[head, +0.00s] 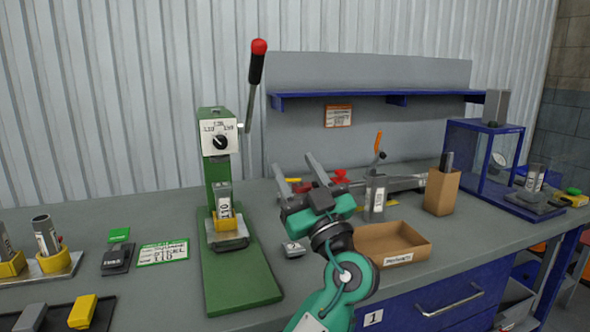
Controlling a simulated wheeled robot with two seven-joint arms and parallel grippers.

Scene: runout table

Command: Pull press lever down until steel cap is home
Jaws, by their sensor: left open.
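The green press (238,272) stands left of centre, with a dial panel (219,138) on its head. Its press lever (254,85) is raised and leans slightly right, with a black grip and a red ball on top. A grey cylinder labelled 110 (224,203) stands upright in a yellow holder (228,222) under the head. I cannot make out the steel cap separately from the cylinder's grey top. My left gripper (294,163) is open and empty, right of the press and below the lever, fingers pointing up, apart from both. My right gripper is out of view.
A cardboard tray (412,239) lies right of my arm. Behind it stand a grey canister (375,198) and a brown box (441,192). A blue-framed case (482,158) is at far right. Yellow-held cylinders (47,238) stand at left. Air around the lever looks clear.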

